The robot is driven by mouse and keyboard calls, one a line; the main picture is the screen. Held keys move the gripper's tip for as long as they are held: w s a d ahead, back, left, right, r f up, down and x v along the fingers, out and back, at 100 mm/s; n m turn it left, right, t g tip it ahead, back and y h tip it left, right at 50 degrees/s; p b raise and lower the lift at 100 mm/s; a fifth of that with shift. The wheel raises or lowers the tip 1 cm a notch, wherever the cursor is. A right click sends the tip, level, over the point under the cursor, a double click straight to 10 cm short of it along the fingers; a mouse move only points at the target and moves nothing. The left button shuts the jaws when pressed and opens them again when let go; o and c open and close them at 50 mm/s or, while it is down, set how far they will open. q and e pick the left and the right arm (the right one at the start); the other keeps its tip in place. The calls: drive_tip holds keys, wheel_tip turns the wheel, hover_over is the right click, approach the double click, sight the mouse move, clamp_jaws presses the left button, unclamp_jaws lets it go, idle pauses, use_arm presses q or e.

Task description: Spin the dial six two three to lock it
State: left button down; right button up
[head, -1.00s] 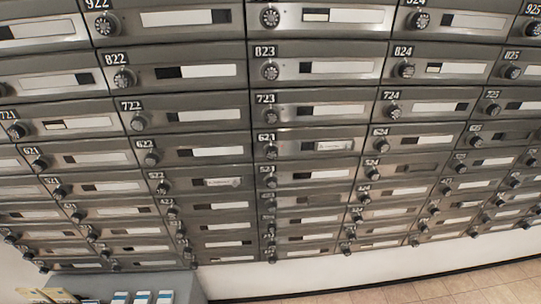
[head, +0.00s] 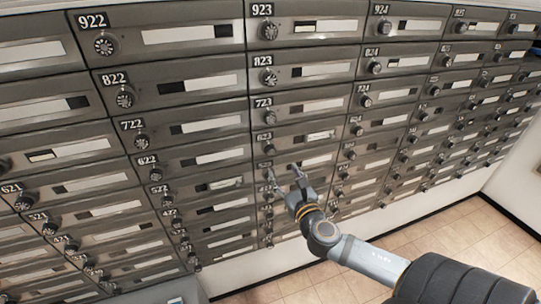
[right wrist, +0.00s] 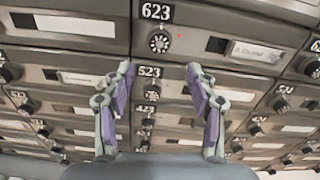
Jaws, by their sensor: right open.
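The mailbox door labelled 623 has a round black dial (right wrist: 160,42) with a silver face, near the top centre of the right wrist view. A small red mark shows beside it on the door. The same dial (head: 268,149) is small in the head view, left of a slot with a white name card. My right gripper (head: 286,172) is open in front of the mailbox wall, just below the 623 dial. In the right wrist view my two fingers (right wrist: 159,70) stand wide apart with nothing between them, on either side of the 523 column. The left gripper is not seen.
Rows of grey metal mailboxes fill the wall, each with a dial. The 523 dial (right wrist: 147,86) is directly below 623, and the 723 dial (head: 266,116) is above it. Tiled floor (head: 455,245) is open at lower right.

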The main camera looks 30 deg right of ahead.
sight(271, 152)
drive_tip(key=p+x, duration=0.2)
drive_tip(key=x, duration=0.7)
drive_tip(key=shift+w+a+r+p, duration=0.1)
drive_tip(key=shift+w+p, duration=0.1)
drive_tip(key=shift+p, duration=0.15)
drive_tip(key=shift+w, duration=0.35)
drive_tip(key=c, duration=1.2)
drive_tip(key=shift+o, duration=0.2)
